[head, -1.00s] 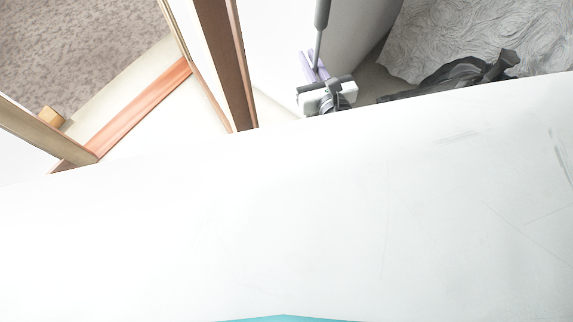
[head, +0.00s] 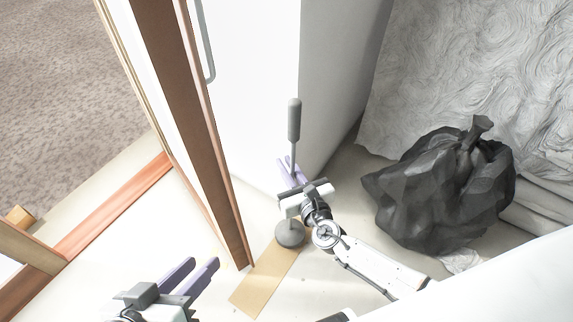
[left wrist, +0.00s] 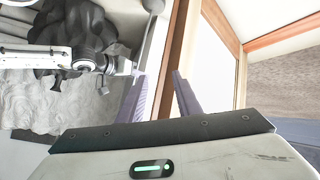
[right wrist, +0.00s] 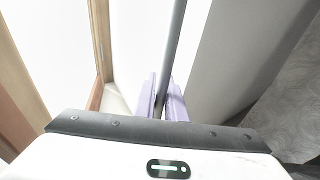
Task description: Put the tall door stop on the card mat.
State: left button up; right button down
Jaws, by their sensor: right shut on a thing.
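The tall door stop (head: 294,122) stands upright, with a thick grey handle, a thin rod and a round grey base (head: 289,234). My right gripper (head: 292,172) is shut on its rod; the rod also shows between the fingers in the right wrist view (right wrist: 174,45). The card mat (head: 262,283) is a tan strip on the floor. The base overlaps the mat's far end in the head view; I cannot tell whether it touches it. My left gripper (head: 195,272) is open and empty, left of the mat; its parted fingers show in the left wrist view (left wrist: 162,85).
A brown door edge (head: 195,130) stands just left of the mat. A white and grey block (head: 340,80) rises behind the door stop. A black bag (head: 440,190) lies at the right. An orange threshold strip (head: 115,208) crosses the floor at the left.

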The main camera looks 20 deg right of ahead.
pick_arm(q)
jog(key=shift+d+r+t+h+b, duration=0.2)
jog(key=shift+d+r+b, duration=0.1)
jog(key=shift+r, duration=0.1)
jog(key=shift+d+r+t+h+b, duration=0.1)
jog(key=shift+d+r+h+b, duration=0.1)
jog(key=shift+r+b, duration=0.15)
pick_arm(e)
notch_tip(320, 180, down, 2)
jog(key=shift+w, duration=0.15)
jog(key=shift+f, duration=0.1)
jog(key=c, duration=2)
grip_release()
jog(key=shift+f, duration=0.35)
jog(key=shift+o, duration=0.9)
jog(key=shift+s+r, duration=0.15)
jog(key=shift+s, duration=0.05)
